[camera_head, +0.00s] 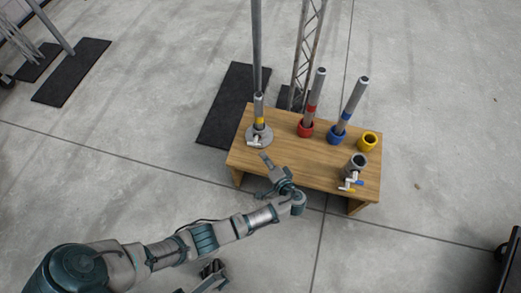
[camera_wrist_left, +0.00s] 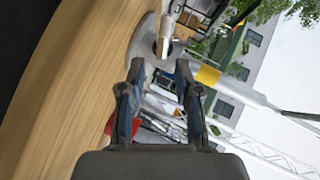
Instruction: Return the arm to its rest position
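My left gripper (camera_head: 266,158) is over the front left part of the wooden table (camera_head: 290,160), just below the round grey base (camera_head: 259,138) in the head view. In the left wrist view, the fingers of my left gripper (camera_wrist_left: 160,68) stand apart with nothing held. A grey tube with a yellow band (camera_head: 260,112) stands in the round base, beside a white-handled valve (camera_head: 255,141). The yellow band also shows in the left wrist view (camera_wrist_left: 207,76). A dark gripper-like part of mine (camera_head: 213,272) shows at the bottom edge; its finger state is unclear.
Grey tubes stand tilted in a red cup (camera_head: 305,129) and a blue cup (camera_head: 334,132). A yellow cup (camera_head: 368,141) looks empty. A grey holder (camera_head: 356,163) with small valve handles is at the front right. Floor around the table is mostly clear.

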